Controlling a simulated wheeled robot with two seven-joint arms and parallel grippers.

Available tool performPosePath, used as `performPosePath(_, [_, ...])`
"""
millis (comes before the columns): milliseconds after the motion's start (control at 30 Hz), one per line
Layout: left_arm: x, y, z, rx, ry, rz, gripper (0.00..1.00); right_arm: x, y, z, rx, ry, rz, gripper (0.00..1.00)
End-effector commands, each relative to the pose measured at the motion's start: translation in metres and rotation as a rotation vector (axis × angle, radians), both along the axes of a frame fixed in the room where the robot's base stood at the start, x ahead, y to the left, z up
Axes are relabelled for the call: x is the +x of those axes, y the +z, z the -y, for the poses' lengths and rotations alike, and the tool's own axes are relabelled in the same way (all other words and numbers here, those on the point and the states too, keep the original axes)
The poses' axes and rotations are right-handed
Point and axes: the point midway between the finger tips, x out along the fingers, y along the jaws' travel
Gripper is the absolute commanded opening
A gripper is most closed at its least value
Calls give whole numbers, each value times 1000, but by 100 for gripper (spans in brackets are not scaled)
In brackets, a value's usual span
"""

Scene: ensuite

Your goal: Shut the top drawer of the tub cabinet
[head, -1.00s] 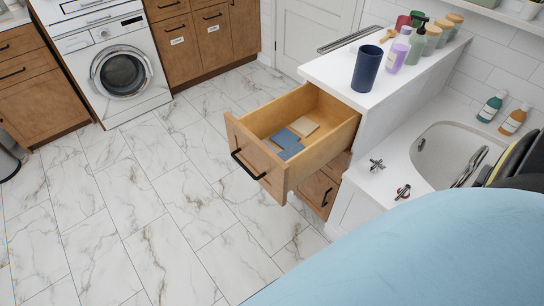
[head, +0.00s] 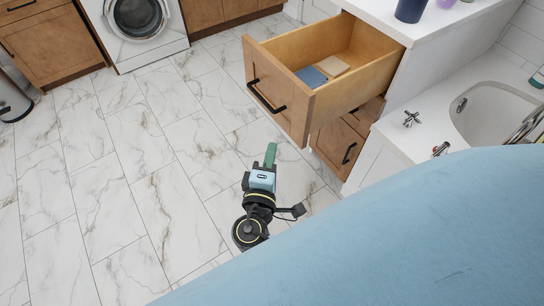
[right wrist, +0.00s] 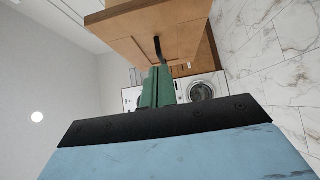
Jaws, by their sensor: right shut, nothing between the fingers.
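The top drawer (head: 276,95) of the tub cabinet is pulled well out, its wooden front with a black bar handle (head: 266,97) facing lower left. It holds a blue item (head: 311,77) and a tan item (head: 328,67). My right gripper (head: 271,154), with green fingers, is shut and empty, below and in front of the drawer in the head view, apart from it. In the right wrist view the shut green fingers (right wrist: 157,88) point toward the drawer front (right wrist: 135,37) and handle (right wrist: 158,49). My left gripper is not in view.
A lower drawer (head: 343,144) of the cabinet is shut beneath. The white counter (head: 375,20) carries a dark blue cup (head: 410,10). The bathtub (head: 480,110) is at the right. The marble floor (head: 130,170) to the left is clear.

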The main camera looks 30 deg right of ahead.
Motion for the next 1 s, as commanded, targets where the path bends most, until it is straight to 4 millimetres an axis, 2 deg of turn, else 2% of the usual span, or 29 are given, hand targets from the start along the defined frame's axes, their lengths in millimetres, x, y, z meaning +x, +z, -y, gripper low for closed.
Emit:
performPosePath(100, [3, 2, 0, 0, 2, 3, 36, 21, 0, 18, -5, -1, 2, 0])
performPosePath(300, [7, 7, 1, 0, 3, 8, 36, 50, 0, 46, -4, 0, 0, 0])
performPosePath(400, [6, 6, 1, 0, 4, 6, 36, 49, 0, 62, -3, 0, -3, 0])
performPosePath(600, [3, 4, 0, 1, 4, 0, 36, 51, -1, 79, -1, 1, -3, 0])
performPosePath(1000, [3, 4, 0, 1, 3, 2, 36, 51, -1, 81, -1, 2, -3, 0])
